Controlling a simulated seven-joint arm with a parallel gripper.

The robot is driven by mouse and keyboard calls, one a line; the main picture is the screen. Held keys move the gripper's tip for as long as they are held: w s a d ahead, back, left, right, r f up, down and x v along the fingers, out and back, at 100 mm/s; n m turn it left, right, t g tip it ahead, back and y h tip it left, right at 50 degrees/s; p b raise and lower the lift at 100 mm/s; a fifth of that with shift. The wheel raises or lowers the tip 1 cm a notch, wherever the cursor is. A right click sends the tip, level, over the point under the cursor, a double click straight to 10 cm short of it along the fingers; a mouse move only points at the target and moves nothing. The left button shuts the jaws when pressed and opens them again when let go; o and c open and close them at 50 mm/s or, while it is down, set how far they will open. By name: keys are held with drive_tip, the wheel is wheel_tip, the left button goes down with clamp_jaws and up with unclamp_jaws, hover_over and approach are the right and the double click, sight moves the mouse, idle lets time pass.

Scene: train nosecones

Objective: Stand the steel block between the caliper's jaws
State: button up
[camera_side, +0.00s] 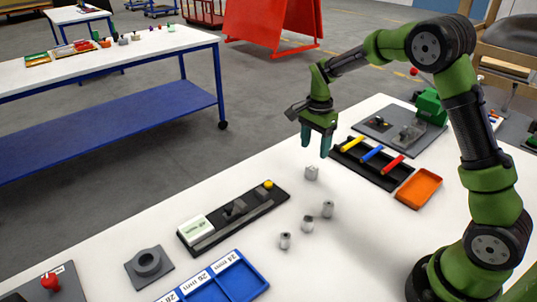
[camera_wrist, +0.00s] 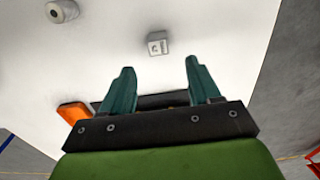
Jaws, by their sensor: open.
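The steel block (camera_side: 311,172) is a small grey cube-like piece on the white table. It also shows in the wrist view (camera_wrist: 159,43), just past my fingertips and roughly centred between them, with a dark mark on one face. My gripper (camera_side: 316,146) is open and empty above the table, a little above and beyond the block in the side view. Its two teal fingers also show in the wrist view (camera_wrist: 160,68). The caliper (camera_side: 232,216) lies on the table with a pale display at its left end and a yellow knob at its right. Its jaws look empty.
Several small steel pieces stand near the block, including one (camera_side: 327,208) to its lower right. A blue labelled tray (camera_side: 236,281), a grey ring fixture (camera_side: 149,263), a black rack of coloured bars (camera_side: 372,163) and an orange tray (camera_side: 419,188) surround the work area.

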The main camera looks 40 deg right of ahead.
sight(312, 167)
drive_tip(key=f, duration=0.8)
drive_tip(key=shift+s+a+f, duration=0.1)
drive_tip(key=shift+a+f, duration=0.1)
drive_tip(key=shift+f, duration=0.15)
drive_tip(key=shift+c, duration=0.4)
clamp_jaws()
drive_tip(key=shift+r, duration=0.1)
